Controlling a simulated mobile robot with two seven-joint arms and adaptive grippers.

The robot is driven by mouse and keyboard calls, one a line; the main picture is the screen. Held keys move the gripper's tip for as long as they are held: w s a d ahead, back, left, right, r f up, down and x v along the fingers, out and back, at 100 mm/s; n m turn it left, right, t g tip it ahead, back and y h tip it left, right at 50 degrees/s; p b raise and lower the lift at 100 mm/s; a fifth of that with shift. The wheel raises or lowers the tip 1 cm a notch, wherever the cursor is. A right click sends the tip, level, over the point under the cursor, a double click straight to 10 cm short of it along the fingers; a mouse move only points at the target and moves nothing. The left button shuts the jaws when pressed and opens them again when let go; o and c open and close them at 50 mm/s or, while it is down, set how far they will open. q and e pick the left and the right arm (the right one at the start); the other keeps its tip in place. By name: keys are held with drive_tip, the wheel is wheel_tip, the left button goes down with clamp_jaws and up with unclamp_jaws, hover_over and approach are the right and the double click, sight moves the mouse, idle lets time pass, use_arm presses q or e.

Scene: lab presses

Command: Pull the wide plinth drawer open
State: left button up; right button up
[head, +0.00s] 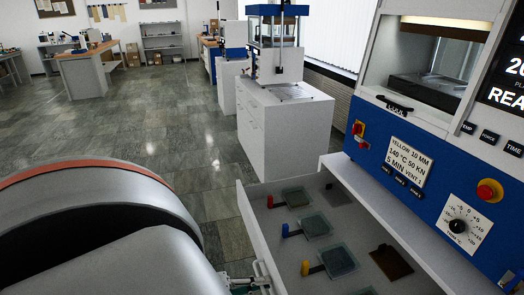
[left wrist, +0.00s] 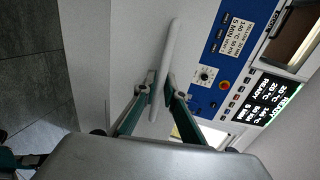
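The wide plinth drawer (head: 256,232) stands out from under the blue and white press, with its inside showing from above. Its bar handle (left wrist: 172,45) is a pale rod on the white drawer front (left wrist: 125,45). My left gripper (left wrist: 161,88) has its two fingers on either side of this bar, pressed close against it. In the head view only a little of the left gripper (head: 262,279) shows at the drawer's front, beside my large grey arm link. My right gripper is in neither view.
In the drawer lie flat plates with red (head: 270,201), blue (head: 285,230) and yellow (head: 306,268) tabs, and a brown plate (head: 391,262). A white cabinet (head: 285,130) with a smaller press stands beyond. The tiled floor (head: 175,130) left of the drawer is clear.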

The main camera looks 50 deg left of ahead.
use_arm(q)
drive_tip(key=v, duration=1.2)
drive_tip(key=shift+s, duration=0.1)
idle(0.6)
